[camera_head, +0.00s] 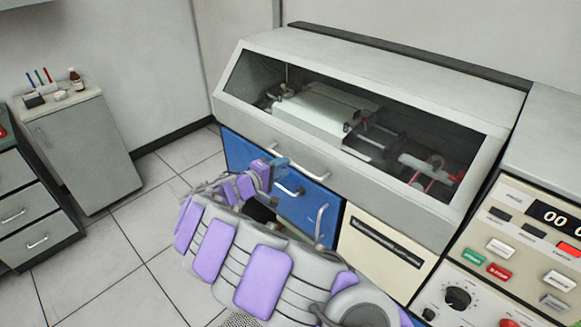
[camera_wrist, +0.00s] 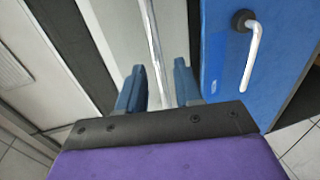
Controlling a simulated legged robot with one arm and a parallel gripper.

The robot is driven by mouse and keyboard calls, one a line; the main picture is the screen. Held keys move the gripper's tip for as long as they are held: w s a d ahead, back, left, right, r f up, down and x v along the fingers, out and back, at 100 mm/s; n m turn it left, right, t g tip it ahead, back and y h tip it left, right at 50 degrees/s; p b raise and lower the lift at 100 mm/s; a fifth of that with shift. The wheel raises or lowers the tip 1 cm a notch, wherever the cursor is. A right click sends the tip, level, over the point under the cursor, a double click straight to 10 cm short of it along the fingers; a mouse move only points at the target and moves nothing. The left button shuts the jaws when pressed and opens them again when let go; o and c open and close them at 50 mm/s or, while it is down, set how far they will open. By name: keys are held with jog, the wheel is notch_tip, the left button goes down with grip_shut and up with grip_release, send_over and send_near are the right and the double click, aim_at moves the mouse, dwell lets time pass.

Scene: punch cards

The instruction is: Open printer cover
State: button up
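The printer (camera_head: 370,130) is a grey cabinet with a slanted window in its cover (camera_head: 237,118), and the cover looks closed. A silver bar handle (camera_head: 308,171) runs along the cover's front lip. My gripper (camera_head: 281,164) is at the left part of this handle, its blue fingers apart. In the wrist view my gripper (camera_wrist: 158,88) is open, with the handle bar (camera_wrist: 153,40) running between its two fingers. A gap shows on both sides of the bar. Whether the bar lies fully within the fingers' depth is unclear.
Below the cover are blue doors (camera_head: 240,155) with handles; one handle (camera_wrist: 252,50) shows in the wrist view. A control panel (camera_head: 520,255) stands at the right. A small cabinet (camera_head: 85,150) stands at the left, with open tiled floor before it.

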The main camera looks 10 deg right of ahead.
aim_at(292, 165)
jog(key=x, duration=0.4)
jog(key=shift+d, duration=0.55)
jog(key=shift+a, duration=0.5)
jog(key=c, duration=0.3)
jog(key=shift+d, duration=0.1)
jog(key=c, duration=0.3)
jog(key=shift+s, duration=0.1)
grip_shut()
jog(key=shift+d+f, duration=0.1)
